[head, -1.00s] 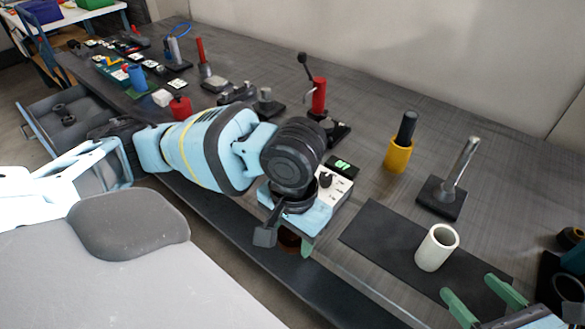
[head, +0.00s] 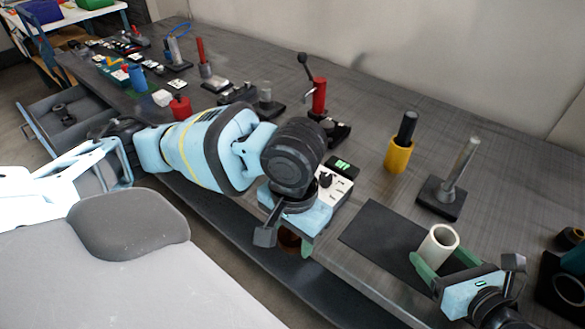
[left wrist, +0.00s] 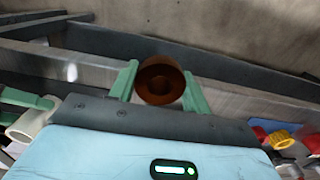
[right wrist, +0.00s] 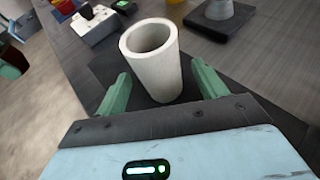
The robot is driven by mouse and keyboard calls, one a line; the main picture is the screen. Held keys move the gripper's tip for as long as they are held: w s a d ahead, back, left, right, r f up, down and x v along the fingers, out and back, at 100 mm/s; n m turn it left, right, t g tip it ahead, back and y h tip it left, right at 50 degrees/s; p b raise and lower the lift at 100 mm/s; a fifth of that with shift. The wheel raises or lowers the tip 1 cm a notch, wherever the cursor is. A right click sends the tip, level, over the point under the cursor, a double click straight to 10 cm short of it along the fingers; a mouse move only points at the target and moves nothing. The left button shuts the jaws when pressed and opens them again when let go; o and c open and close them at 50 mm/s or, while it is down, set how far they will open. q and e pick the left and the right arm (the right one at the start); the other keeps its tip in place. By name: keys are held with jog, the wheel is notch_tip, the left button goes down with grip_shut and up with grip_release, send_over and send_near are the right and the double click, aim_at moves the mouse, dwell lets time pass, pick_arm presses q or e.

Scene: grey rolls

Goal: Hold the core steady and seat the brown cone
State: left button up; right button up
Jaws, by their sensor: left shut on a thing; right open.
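The core (head: 437,248) is a cream, hollow, tapered tube standing upright on a dark mat. It also shows in the right wrist view (right wrist: 157,72). My right gripper (head: 445,262) is open, with its green fingers on either side of the core. In the right wrist view a gap shows between the core and each finger. My left gripper (left wrist: 162,85) is shut on the brown cone (left wrist: 158,84), whose open round end faces the left wrist camera. In the head view the cone (head: 289,240) is mostly hidden below my left wrist, out past the table's front edge.
The dark mat (head: 375,230) lies near the table's front edge. Behind it stand a metal post on a black base (head: 442,198) and a yellow holder with a black handle (head: 399,156). A red lever press (head: 319,97) and several small tools line the table at left.

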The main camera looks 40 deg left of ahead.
jog(key=shift+x, duration=1.4)
jog(key=c, duration=1.1)
pick_arm(q)
jog(key=w+d+r, duration=0.5)
jog(key=w+d, duration=0.3)
jog(key=d, duration=0.2)
jog(key=w+d+r, duration=0.6)
jog(key=w+d, duration=0.2)
jog(key=d, duration=0.3)
jog(key=shift+w+d+r, duration=0.15)
jog(key=shift+d, duration=0.1)
